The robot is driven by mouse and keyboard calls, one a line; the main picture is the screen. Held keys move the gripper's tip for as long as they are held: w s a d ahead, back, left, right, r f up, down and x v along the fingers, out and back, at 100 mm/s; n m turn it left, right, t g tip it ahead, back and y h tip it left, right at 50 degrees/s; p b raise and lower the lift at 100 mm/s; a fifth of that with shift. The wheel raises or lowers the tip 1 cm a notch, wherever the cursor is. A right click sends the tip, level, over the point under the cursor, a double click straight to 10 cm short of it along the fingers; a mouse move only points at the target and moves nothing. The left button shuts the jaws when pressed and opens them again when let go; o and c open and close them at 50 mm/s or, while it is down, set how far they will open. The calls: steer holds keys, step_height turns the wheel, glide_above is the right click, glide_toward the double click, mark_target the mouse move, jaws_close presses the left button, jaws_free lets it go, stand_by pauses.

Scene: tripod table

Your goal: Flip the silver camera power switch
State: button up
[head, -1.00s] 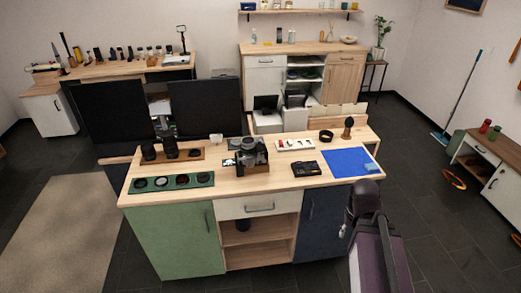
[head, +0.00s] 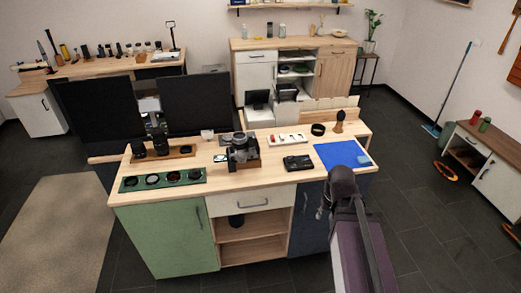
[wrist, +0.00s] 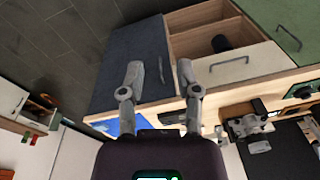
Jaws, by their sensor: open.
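The silver camera (head: 243,151) stands on a small wooden block on the worktop, a little right of its middle. It also shows in the wrist view (wrist: 244,126), at the right. Its power switch is too small to make out. My gripper (wrist: 160,76) is open and empty in the wrist view, its two grey fingers apart in front of the counter's dark cabinet door. In the head view my arm is at the lower right, in front of the counter and well apart from the camera; the fingers cannot be made out there.
On the worktop (head: 228,182) are a green lens tray (head: 162,179), a wooden tray with black lenses (head: 160,149), a black camera (head: 297,163), a white tray with small items (head: 286,139) and a blue mat (head: 338,154). Two dark screens stand behind. Dark floor is free at the right.

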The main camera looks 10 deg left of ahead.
steer(key=w+a+f+t+y+b, duration=0.35)
steer(key=w+a+t+b, duration=0.2)
steer(key=w+a, duration=0.75)
steer(key=m+t+y+b, duration=0.2)
steer(key=t+y+b, duration=0.1)
steer(key=t+b, duration=0.3)
glide_toward(258, 146)
steer(key=v, duration=0.5)
steer(key=shift+d+f, duration=0.1)
steer(key=b+x, duration=0.4)
steer(key=x, duration=0.9)
steer(key=shift+w+a+f, duration=0.1)
steer(key=shift+w+a, duration=0.1)
steer(key=shift+w, duration=0.1)
